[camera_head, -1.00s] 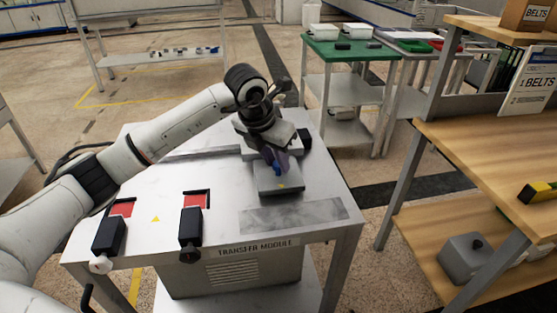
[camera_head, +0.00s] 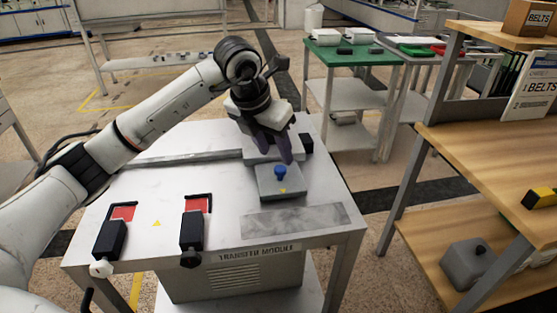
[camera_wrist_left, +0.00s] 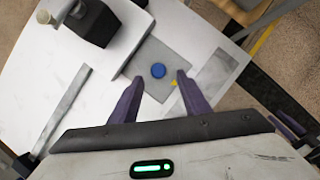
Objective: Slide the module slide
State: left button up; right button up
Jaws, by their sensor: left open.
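The module slide (camera_head: 281,188) is a grey block with a blue knob and a small yellow mark. In the left wrist view the knob (camera_wrist_left: 158,70) shows between the two spread fingers (camera_wrist_left: 157,82), and nothing is held. Purple finger-like shapes (camera_wrist_left: 287,126) at the lower right edge of that view look like my right gripper; their opening is unclear.
Two black clamps (camera_head: 109,239) (camera_head: 192,229) with red pads stand at the table's (camera_head: 150,215) front left. A black block (camera_head: 306,143) stands beside the slide's back. A long grey rail (camera_head: 190,160) runs left. A wooden bench (camera_head: 490,150) stands to the right.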

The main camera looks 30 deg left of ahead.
pick_arm(q)
jog(key=v, duration=0.4)
jog(key=shift+r, duration=0.1)
dwell(0.4)
